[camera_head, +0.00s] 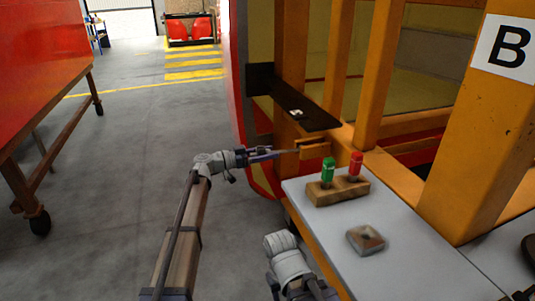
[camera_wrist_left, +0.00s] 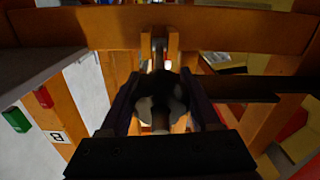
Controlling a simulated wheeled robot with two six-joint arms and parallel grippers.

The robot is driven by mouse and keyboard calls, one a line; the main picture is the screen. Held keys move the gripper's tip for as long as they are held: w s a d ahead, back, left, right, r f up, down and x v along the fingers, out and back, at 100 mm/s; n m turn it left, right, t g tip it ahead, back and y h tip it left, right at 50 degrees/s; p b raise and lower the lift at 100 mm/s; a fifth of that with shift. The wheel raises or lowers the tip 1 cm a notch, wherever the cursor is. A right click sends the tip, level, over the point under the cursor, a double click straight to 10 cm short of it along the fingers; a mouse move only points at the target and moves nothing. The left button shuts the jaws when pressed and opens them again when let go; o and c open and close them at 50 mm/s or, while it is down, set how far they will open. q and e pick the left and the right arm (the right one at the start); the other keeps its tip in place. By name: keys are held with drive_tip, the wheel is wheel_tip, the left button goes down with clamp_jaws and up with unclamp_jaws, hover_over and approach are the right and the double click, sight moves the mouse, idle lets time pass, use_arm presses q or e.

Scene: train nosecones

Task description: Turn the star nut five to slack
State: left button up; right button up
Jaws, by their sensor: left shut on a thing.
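My left gripper (camera_head: 290,152) reaches from the left to the orange frame beside the dark bracket plate. In the left wrist view (camera_wrist_left: 162,110) its two dark fingers are shut on a grey lobed star nut (camera_wrist_left: 146,108). The nut sits in front of a slotted orange bracket (camera_wrist_left: 174,48), with a pale rod in the slot behind it. The fingers hide much of the nut, and in the head view I cannot make it out. My right arm shows at the bottom middle of the head view, with its fingers out of the picture.
A grey table (camera_head: 425,255) holds a wooden block (camera_head: 325,194) with a green (camera_head: 328,170) and a red (camera_head: 356,165) piece, plus a small square block (camera_head: 365,239). The dark plate (camera_head: 300,107) juts out above my left gripper. Orange post B (camera_head: 490,125) stands right.

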use_arm(q)
drive_tip(key=shift+c, duration=0.8)
drive_tip(key=shift+n, duration=0.3)
drive_tip(key=n, duration=0.8)
drive_tip(key=shift+t+y+p, duration=0.3)
drive_tip(key=shift+t+p, duration=0.05)
drive_tip(key=shift+t, duration=0.05)
drive_tip(key=n, duration=0.4)
drive_tip(key=shift+n+p, duration=0.3)
drive_tip(key=shift+n+y, duration=0.4)
drive_tip(key=shift+n, duration=1.9)
drive_tip(key=o, duration=1.4)
